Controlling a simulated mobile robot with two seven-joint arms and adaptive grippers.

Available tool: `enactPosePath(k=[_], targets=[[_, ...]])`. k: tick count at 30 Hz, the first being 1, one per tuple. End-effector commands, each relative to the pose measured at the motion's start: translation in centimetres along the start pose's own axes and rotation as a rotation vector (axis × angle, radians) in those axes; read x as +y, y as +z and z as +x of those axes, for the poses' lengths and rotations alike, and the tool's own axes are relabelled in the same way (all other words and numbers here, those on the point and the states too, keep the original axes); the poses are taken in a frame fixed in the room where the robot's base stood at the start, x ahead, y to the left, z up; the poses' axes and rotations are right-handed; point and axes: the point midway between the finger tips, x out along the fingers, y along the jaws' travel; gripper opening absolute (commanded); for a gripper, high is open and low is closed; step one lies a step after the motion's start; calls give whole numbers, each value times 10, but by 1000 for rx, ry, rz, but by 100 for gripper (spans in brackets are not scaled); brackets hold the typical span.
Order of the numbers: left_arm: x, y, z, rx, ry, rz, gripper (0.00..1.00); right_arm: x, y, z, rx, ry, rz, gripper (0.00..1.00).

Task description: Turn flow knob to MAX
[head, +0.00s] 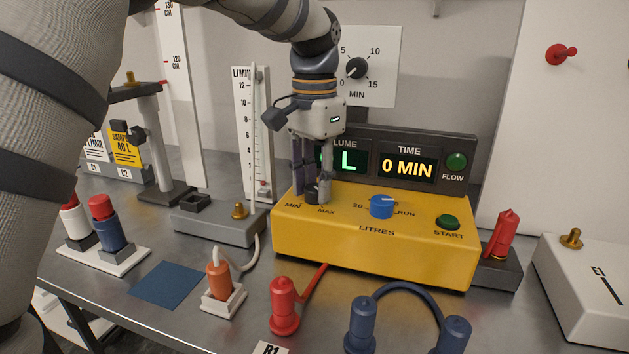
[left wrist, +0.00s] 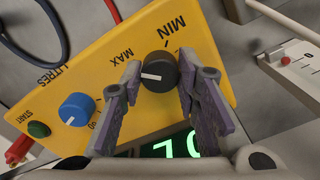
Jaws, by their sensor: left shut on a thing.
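The black flow knob (head: 312,190) is on the top left of the yellow pump box (head: 375,262), between its MIN and MAX marks. My left gripper (head: 311,197) points down at it, one finger on either side. In the left wrist view, the gripper (left wrist: 156,98) is shut on the knob (left wrist: 160,68). The knob's white pointer line points left in that picture, toward the MAX side and away from MIN. A finger hides part of the panel beside MAX, so exact alignment is unclear. My right gripper is out of view.
A blue knob (head: 381,206) and green START button (head: 447,222) lie right of the flow knob. The display panel (head: 405,165) reads 0 MIN behind. A flow meter (head: 252,130) stands close on the left. Red and blue plugs (head: 360,325) lie in front.

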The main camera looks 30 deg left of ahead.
Motion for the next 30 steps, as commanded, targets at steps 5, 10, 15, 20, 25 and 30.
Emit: enactPosePath(k=[5,10,15,20,25,30], targets=[[0,0,0,0,1,50,1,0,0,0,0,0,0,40],[0,0,0,0,0,74,1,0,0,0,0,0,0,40],[0,0,0,-1,0,79,1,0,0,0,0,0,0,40],[0,0,0,-1,0,79,1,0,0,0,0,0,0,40],[0,0,0,-1,0,78,50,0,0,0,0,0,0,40],[0,0,0,-1,0,77,50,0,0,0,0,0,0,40]])
